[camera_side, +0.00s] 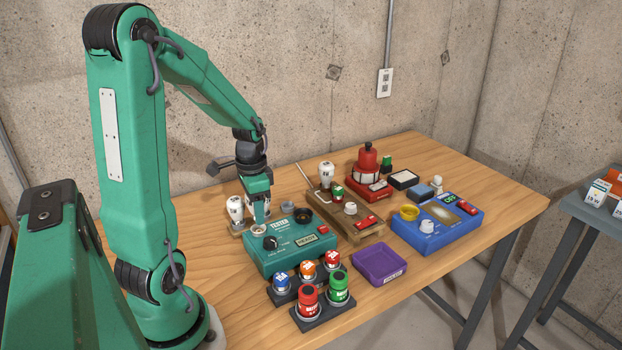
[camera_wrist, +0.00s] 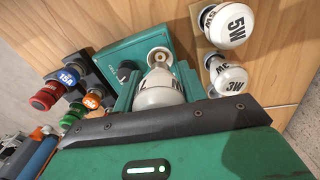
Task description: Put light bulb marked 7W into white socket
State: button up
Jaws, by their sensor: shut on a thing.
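My gripper (camera_side: 259,208) is shut on a white bulb (camera_wrist: 160,90) over the left side of the teal tester box (camera_side: 292,256). In the wrist view the bulb is between the jaws, its rounded end towards the camera. Only part of its dark marking shows; I cannot read the number. A pale ring-shaped socket (camera_wrist: 161,56) is just beyond the bulb on the tester; it also shows below my gripper in the side view (camera_side: 256,231). The bulb appears above it, and I cannot tell whether they touch. White bulbs marked 5W (camera_wrist: 231,25) and 3W (camera_wrist: 229,81) stand in a wooden rack.
Coloured capped pieces (camera_side: 308,298) stand in front of the tester. A purple tray (camera_side: 379,266) lies to its right. A wooden stand (camera_side: 365,233), a red device (camera_side: 368,178) and a blue box (camera_side: 455,230) are further right. The table's front right is clear.

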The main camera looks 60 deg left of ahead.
jog(key=shift+f, duration=1.2)
jog(key=shift+f, duration=0.6)
dwell(0.9)
jog(key=o, duration=0.7)
jog(key=shift+r, duration=0.15)
jog(key=shift+r, duration=5.35)
